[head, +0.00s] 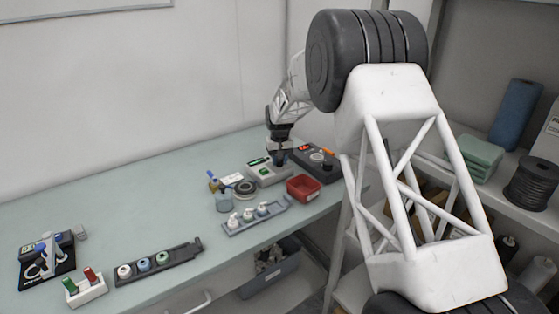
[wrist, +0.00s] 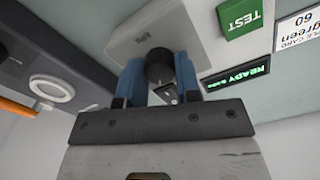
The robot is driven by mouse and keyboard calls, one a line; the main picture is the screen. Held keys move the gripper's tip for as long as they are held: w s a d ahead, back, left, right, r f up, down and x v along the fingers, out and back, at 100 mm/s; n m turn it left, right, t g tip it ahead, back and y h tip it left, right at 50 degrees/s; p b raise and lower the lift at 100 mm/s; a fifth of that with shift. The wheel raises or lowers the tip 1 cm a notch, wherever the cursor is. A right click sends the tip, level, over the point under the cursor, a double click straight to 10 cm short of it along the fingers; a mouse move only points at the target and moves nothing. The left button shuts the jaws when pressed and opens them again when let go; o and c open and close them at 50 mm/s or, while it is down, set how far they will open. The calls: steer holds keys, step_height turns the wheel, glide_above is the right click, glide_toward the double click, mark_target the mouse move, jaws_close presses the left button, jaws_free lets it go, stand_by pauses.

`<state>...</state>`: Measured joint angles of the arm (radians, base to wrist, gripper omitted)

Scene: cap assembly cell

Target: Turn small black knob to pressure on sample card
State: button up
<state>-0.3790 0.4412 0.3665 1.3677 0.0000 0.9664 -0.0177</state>
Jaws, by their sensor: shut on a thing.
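The small black knob (wrist: 159,68) stands on the pale tester box (wrist: 195,22) in the wrist view. My gripper (wrist: 157,72) has its two blue fingers on either side of the knob, shut on it. The fingers partly hide any markings around the knob, so I cannot read its setting. The sample card (wrist: 299,30) lies beside the box; its visible print reads "green" and "60". In the head view my gripper (head: 279,158) is down over the tester box (head: 268,178) near the back of the bench, and the knob is hidden.
The tester has a green TEST button (wrist: 240,18) and a lit display (wrist: 236,76) reading READY. A dark box (head: 318,160) with a red display stands close to the right. A red tray (head: 303,188) and a rack of white-topped pieces (head: 256,218) are in front.

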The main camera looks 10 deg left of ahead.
mark_target(280, 161)
steer(key=m, duration=0.6)
steer(key=shift+r+m, duration=0.1)
steer(key=shift+m, duration=0.2)
stand_by(0.4)
steer(key=o, duration=0.9)
steer(key=shift+r, duration=3.8)
steer(key=shift+r, duration=0.15)
